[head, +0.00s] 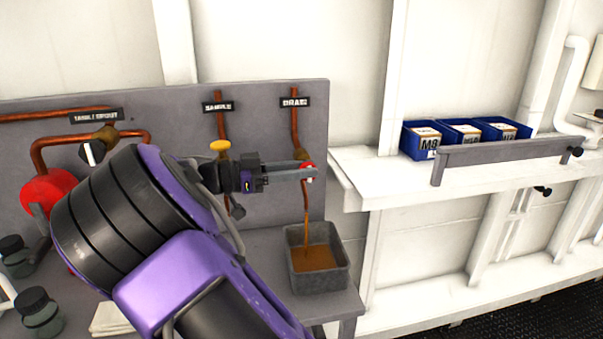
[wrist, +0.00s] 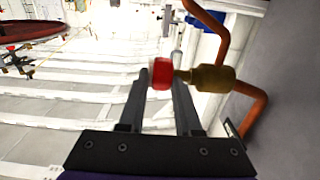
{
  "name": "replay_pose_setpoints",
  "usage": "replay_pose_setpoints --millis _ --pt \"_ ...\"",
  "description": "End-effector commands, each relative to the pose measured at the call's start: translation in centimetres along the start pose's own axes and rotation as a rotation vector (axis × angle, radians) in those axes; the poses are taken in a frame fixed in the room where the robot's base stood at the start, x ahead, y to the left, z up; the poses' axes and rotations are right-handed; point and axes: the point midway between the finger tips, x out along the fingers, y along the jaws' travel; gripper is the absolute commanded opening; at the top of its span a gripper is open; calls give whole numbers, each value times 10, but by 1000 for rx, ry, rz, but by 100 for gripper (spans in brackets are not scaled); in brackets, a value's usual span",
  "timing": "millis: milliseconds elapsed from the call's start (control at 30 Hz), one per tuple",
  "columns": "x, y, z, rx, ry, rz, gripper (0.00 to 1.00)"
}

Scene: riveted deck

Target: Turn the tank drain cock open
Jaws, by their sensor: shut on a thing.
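The drain cock has a red handle (head: 309,167) on the copper pipe under the DRAIN label (head: 295,102). In the wrist view its red handle (wrist: 161,74) sits between my fingertips, with the brass body (wrist: 212,78) to the right. My gripper (head: 304,173) reaches it from the left and is shut on the handle; the fingers hide part of it. A thin brown stream (head: 306,240) runs from the pipe's lower end into a grey tray (head: 347,262) holding brown liquid.
A yellow-handled cock (head: 219,146) under the SAMPLE label is close to my wrist. A black-and-white handle (head: 92,152) and a red round part (head: 48,188) are at left. Jars (head: 40,312) stand lower left. Blue bins (head: 421,150) sit on the right shelf.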

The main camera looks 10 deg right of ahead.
Motion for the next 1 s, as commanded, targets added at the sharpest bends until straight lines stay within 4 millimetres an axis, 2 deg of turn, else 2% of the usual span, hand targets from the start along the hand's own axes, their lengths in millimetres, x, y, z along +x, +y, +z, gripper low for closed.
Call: replay_pose_setpoints --millis 367,400,533,567,867,1000 --pt "0 0 -1 1 7 -1 0" --pt "0 0 -1 0 7 -1 36" --pt "0 0 -1 0 6 0 59" --pt "0 0 -1 0 6 0 62" --pt "0 0 -2 0 4 0 62" --pt "0 0 -16 3 3 0 62"
